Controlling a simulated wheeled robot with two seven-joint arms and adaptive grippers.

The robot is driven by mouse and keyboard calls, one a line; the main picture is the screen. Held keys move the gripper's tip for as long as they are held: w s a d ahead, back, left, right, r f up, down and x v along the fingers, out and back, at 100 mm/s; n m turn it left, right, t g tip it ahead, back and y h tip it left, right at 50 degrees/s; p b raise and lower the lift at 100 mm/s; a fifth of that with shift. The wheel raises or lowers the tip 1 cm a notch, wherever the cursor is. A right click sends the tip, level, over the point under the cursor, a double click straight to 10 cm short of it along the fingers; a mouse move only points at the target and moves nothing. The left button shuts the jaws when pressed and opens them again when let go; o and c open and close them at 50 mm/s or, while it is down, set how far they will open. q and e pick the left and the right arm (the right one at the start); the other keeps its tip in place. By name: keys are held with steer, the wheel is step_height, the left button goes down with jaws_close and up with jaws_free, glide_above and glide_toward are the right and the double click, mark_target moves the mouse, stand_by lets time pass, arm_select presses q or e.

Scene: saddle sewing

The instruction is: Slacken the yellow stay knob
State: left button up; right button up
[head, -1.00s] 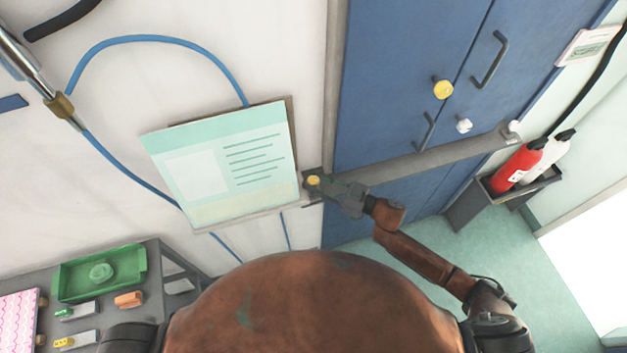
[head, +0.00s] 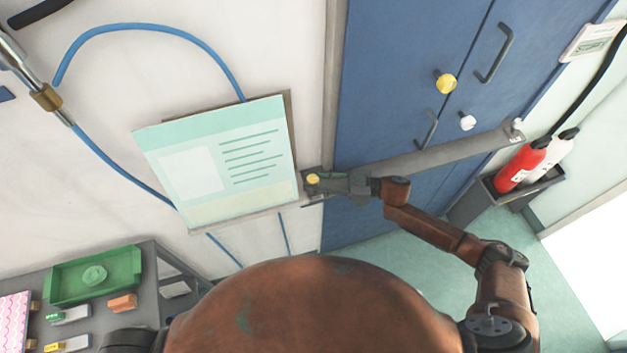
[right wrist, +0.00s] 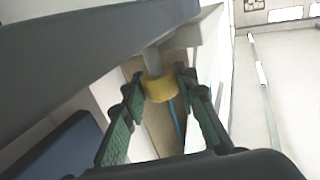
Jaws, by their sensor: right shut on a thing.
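The yellow stay knob (head: 313,179) sits at the left end of the grey bar that crosses the blue cabinet, close to the lower right corner of the pale green notice board. In the right wrist view the yellow knob (right wrist: 159,88) is a short cylinder on a grey stem, between my green-padded fingers. My right gripper (head: 322,181) is shut on it; it also shows in the right wrist view (right wrist: 158,90). The fingers hide part of the knob's sides. My left gripper is out of view.
Another yellow knob (head: 446,84) and a white knob (head: 467,122) are on or near the blue cabinet (head: 400,60). The notice board (head: 220,160) hangs just left of my right gripper. A red extinguisher (head: 520,166) stands at right. A green tray (head: 95,275) lies lower left.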

steer(key=o, duration=1.2)
steer(key=shift+c, duration=0.2)
